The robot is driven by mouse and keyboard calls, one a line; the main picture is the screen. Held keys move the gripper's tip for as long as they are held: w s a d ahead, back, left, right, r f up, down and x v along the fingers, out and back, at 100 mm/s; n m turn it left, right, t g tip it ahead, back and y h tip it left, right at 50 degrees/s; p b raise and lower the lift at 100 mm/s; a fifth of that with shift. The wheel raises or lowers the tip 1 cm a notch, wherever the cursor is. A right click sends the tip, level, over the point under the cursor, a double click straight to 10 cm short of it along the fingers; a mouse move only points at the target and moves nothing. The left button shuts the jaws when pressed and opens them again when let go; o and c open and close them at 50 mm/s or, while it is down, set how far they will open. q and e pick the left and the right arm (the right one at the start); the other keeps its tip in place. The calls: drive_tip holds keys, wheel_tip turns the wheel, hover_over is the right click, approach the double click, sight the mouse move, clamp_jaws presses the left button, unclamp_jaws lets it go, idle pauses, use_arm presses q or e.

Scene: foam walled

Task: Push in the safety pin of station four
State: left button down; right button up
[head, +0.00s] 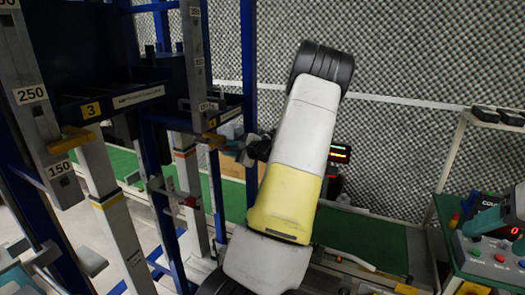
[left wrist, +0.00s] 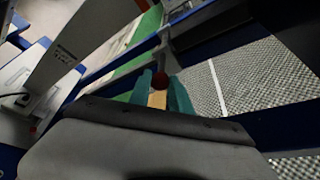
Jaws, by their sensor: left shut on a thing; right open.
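My left gripper (head: 228,143) is beside the right-hand blue station, at the end of my white and yellow arm. In the head view the knob is too small or hidden to make out. The pin's shaft and depth cannot be seen. An orange block (head: 212,139) sits on the station's column by the gripper. My right gripper (head: 518,205) is at the right edge, partly cut off, open.
Station three, with a yellow label (head: 90,109) and scale plates, stands left. A control box (head: 490,255) with buttons stands right, under my right gripper. A green conveyor (head: 370,240) runs behind my arm.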

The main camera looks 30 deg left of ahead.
use_arm(q)
drive_tip(key=shift+a+r, duration=0.1)
drive_tip(key=shift+a, duration=0.05)
drive_tip(key=c, duration=1.5)
unclamp_jaws()
drive_tip(key=shift+a, duration=0.1)
drive_tip(key=shift+o, duration=0.2)
drive_tip(key=v, duration=0.8)
